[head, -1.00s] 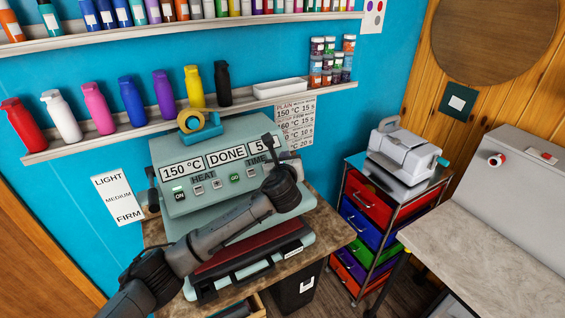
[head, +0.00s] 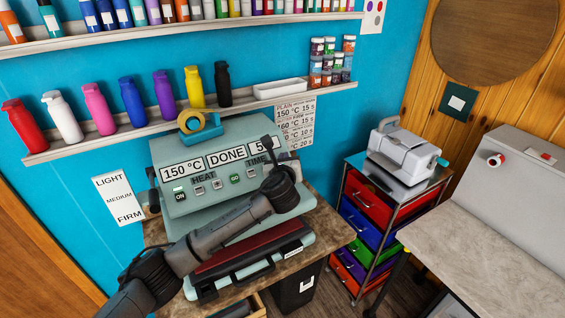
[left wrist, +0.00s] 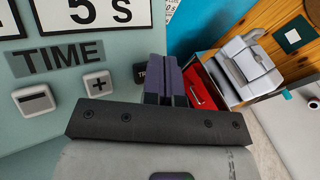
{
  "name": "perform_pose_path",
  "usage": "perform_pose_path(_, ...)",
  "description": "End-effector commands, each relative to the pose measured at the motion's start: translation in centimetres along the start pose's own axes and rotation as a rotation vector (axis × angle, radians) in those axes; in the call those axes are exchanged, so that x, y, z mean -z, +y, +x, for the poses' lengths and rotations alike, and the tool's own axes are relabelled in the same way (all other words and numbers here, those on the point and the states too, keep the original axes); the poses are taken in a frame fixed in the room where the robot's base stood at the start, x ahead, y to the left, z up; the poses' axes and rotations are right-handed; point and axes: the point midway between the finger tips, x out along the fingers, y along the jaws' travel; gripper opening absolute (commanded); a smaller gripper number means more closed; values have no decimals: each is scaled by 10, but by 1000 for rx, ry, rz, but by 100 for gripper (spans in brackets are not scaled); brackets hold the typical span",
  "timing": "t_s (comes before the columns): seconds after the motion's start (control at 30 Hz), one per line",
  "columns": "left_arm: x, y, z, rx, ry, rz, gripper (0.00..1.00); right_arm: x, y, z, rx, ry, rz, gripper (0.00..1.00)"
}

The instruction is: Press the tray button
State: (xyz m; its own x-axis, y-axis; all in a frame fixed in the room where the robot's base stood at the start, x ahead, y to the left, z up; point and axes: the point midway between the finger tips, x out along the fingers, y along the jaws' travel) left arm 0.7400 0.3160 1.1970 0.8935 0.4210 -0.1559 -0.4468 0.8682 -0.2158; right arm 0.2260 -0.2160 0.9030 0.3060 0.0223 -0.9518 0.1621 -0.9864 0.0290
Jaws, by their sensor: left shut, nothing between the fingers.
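The pale green heat press (head: 215,150) stands on a stone-topped bench; its displays read 150 °C, DONE and 5 s. In the left wrist view, a small dark button (left wrist: 140,73) sits right of the plus button; its label begins with TR, the rest hidden by my fingers. My left gripper (left wrist: 172,75) is shut and empty, its fingertips close beside that dark button; I cannot tell whether they touch it. In the head view my left arm crosses in front of the press, its wrist at the panel's right end. My right gripper is not in view.
A minus button (left wrist: 35,100) and a plus button (left wrist: 98,84) lie under the TIME label. The red press pad (head: 250,248) shows below my forearm. A drawer cart (head: 375,215) with a grey machine (head: 403,153) stands to the right. Bottles line the shelf above.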

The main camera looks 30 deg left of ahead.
Motion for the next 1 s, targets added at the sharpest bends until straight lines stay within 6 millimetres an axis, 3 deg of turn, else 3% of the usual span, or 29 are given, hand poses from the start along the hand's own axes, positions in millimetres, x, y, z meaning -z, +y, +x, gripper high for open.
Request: perform_pose_path(1.0,5,5,6,-1,1,0,0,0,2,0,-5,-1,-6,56)
